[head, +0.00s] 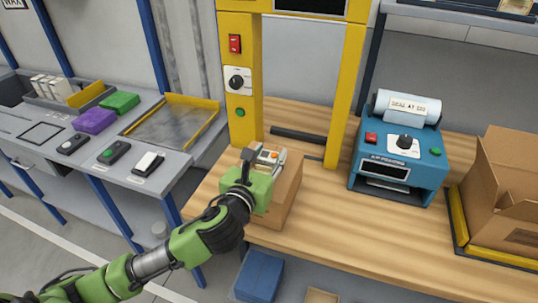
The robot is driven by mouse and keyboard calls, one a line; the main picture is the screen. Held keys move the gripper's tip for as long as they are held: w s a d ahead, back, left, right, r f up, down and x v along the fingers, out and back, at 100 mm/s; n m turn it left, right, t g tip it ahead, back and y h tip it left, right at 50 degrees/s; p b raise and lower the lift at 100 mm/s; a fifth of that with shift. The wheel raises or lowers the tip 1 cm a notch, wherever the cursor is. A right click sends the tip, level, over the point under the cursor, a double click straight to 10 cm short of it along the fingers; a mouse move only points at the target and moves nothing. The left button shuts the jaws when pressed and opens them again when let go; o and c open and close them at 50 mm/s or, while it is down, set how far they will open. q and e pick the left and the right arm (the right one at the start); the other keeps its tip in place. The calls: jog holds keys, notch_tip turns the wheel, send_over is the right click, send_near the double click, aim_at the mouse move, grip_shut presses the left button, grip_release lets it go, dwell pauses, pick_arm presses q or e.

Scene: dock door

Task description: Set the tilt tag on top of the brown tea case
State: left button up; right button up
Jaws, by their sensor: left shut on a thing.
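The brown tea case (287,197) stands near the front left edge of the wooden bench, partly hidden by my left gripper. My left gripper (264,160) is over the case, its fingers shut on the tilt tag (268,155), a small pale piece with an orange spot. The tag is at the top of the case; I cannot tell whether it touches the case. My right gripper is not in view.
A yellow frame (241,110) rises behind the case. A blue machine (398,165) and an open carton (507,170) stand to the right on the wooden bench (350,230). A grey side table (180,175) with several small items is at the left.

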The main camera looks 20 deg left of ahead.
pick_arm(q)
jog(key=o, duration=1)
jog(key=shift+f, duration=0.15)
jog(key=shift+c, duration=0.2)
jog(key=shift+s, duration=0.2)
jog(key=s, duration=0.2)
jog(key=s+r, duration=0.1)
jog(key=s, duration=0.2)
jog(key=s+b, duration=0.1)
jog(key=s, duration=0.2)
jog(key=shift+s+a+r, duration=0.15)
jog(key=shift+s+r, duration=0.05)
jog(key=shift+s, duration=0.05)
jog(key=shift+s+r+p, duration=0.2)
jog(key=shift+s+p, duration=0.3)
jog(key=shift+p, duration=0.05)
jog(key=shift+s+r+p, duration=0.2)
jog(key=shift+s+p, duration=0.25)
jog(key=shift+p, duration=0.05)
jog(key=shift+s, duration=0.6)
